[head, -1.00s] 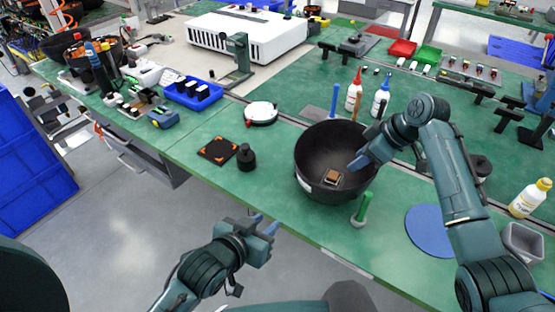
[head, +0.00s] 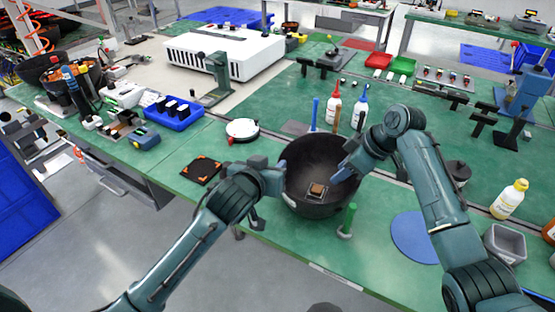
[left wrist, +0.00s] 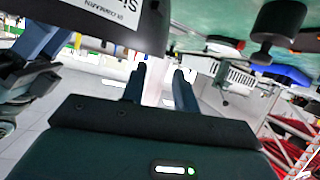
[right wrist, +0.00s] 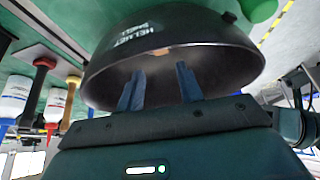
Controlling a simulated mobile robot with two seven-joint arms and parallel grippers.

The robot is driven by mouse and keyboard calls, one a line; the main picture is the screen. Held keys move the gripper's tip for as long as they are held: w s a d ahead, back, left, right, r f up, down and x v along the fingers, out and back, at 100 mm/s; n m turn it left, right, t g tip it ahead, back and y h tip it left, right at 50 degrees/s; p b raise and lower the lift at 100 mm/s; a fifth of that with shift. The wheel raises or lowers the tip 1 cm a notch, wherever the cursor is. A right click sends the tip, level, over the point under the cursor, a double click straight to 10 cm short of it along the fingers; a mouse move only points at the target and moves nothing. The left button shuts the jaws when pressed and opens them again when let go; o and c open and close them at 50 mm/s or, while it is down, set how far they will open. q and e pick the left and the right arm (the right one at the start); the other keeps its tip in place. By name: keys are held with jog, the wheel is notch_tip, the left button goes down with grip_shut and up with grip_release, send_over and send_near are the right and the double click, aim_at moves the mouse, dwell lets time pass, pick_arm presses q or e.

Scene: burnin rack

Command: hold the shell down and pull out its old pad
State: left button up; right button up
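The shell (head: 322,205) is a dark upturned bowl standing on the green bench. The old pad (head: 317,190), a small brown block, lies at its bottom inside. In the right wrist view, the shell (right wrist: 215,30) shows its lettered outer wall, with a sliver of the brown pad (right wrist: 180,51) inside. My right gripper (head: 343,172) reaches over the shell's right rim, open and empty, above and apart from the pad. My left gripper (head: 272,193) is open beside the shell's left wall; I cannot tell whether it touches. In the left wrist view, the dark shell (left wrist: 55,12) fills the top left.
A green-handled tool (head: 348,218) stands close at the shell's front right. A black square plate with orange corners (head: 201,171) and a round white-topped device (head: 242,130) lie to the left. Bottles (head: 333,108) stand behind. A blue disc (head: 414,237) lies at right.

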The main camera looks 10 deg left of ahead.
aim_at(281, 158)
pick_arm(q)
jog(key=shift+x, duration=2.55)
jog(key=shift+c, duration=0.3)
grip_shut()
